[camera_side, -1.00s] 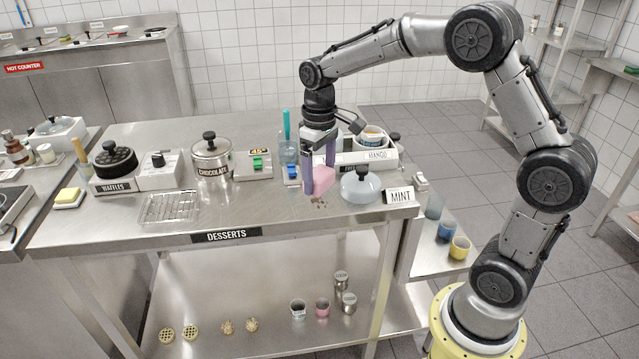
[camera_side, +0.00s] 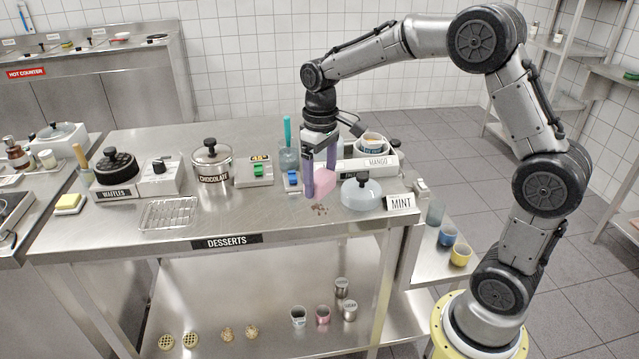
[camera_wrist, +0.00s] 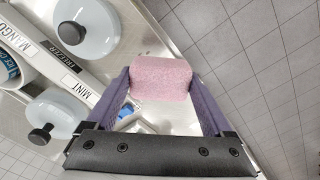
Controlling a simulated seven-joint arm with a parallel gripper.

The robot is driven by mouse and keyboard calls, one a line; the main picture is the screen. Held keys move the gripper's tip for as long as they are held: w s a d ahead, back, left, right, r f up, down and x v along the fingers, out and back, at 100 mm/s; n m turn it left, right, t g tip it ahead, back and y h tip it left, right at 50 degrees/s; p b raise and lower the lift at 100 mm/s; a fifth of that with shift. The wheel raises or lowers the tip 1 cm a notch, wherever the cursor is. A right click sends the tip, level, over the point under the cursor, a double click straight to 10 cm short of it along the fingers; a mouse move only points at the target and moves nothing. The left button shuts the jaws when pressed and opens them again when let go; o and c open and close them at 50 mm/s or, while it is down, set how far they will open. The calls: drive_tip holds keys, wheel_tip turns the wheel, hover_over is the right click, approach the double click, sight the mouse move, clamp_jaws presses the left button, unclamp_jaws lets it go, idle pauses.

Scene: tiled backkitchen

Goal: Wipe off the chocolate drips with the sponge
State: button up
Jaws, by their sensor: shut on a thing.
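My gripper (camera_side: 320,186) is shut on a pink sponge (camera_side: 325,181), with a purple finger on either side of it. The sponge also shows between the fingers in the wrist view (camera_wrist: 160,78). I hold it a little above the steel dessert table (camera_side: 250,212). The chocolate drips (camera_side: 319,209) are small dark brown spots on the table top, just below and in front of the sponge in the side view. In the wrist view I cannot see the drips.
A chocolate pot (camera_side: 212,164) and a wire rack (camera_side: 168,212) are to the left. A jar with a turquoise handle (camera_side: 288,157) stands behind. The table's front edge is near.

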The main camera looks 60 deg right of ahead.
hover_over(321, 219)
drive_tip(key=shift+a+f, duration=0.1)
drive_tip(key=shift+f, duration=3.95)
drive_tip(key=shift+w+d+r, duration=0.2)
drive_tip(key=shift+w+d, duration=0.15)
drive_tip(key=shift+c, duration=0.6)
drive_tip(key=shift+w+d+f, duration=0.25)
drive_tip(key=shift+w+d+r, duration=0.2)
drive_tip(key=shift+w+d, duration=0.35)
drive_tip(key=shift+w+d+f, duration=0.15)
drive_tip(key=shift+w+d, duration=1.5)
drive_tip(key=shift+s+a, duration=2.8)
drive_tip(key=shift+r, duration=4.1)
